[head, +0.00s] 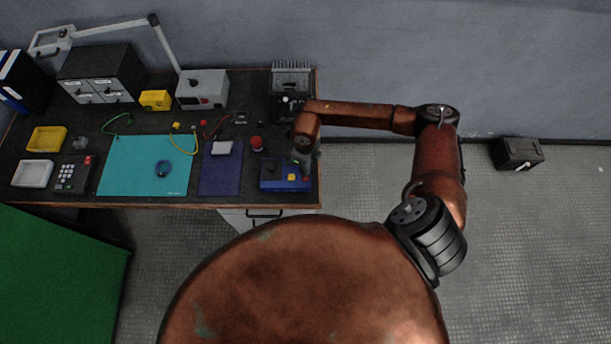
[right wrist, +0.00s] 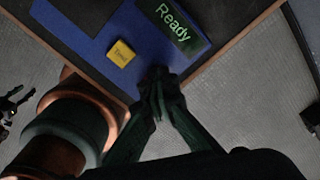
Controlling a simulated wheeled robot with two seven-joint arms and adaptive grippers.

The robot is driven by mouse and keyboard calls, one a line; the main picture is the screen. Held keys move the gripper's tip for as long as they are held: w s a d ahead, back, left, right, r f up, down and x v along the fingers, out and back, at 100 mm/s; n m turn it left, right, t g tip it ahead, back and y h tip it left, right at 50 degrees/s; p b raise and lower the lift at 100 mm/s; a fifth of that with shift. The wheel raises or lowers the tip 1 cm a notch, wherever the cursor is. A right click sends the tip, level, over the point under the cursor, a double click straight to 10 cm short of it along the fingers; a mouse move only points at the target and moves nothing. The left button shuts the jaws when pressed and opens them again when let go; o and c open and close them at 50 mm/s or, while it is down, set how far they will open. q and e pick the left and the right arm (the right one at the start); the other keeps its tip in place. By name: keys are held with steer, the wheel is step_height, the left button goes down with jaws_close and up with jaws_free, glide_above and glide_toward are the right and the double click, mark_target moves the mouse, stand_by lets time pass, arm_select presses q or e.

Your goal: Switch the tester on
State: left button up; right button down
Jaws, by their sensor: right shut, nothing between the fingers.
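The tester (head: 267,185) is a blue box at the front right corner of the bench. In the right wrist view the tester (right wrist: 98,48) has a dark display (right wrist: 172,27) reading "Ready" in green, and a yellow button (right wrist: 122,53) marked "Timed". A small red control (head: 306,178) shows at its right end in the head view. My right gripper (head: 303,164) is over the right part of the tester. Its fingers (right wrist: 158,97) are shut and empty, and hide the tester's edge below them; I cannot tell whether they touch it.
A red round button (head: 257,143) and a dark blue mat (head: 220,180) lie left of the tester. A black device with a finned top (head: 291,78) stands behind it. A teal mat (head: 130,170) lies further left. The bench ends just right of the tester.

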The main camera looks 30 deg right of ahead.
steer(key=shift+r+p, duration=2.15)
steer(key=shift+r, duration=1.4)
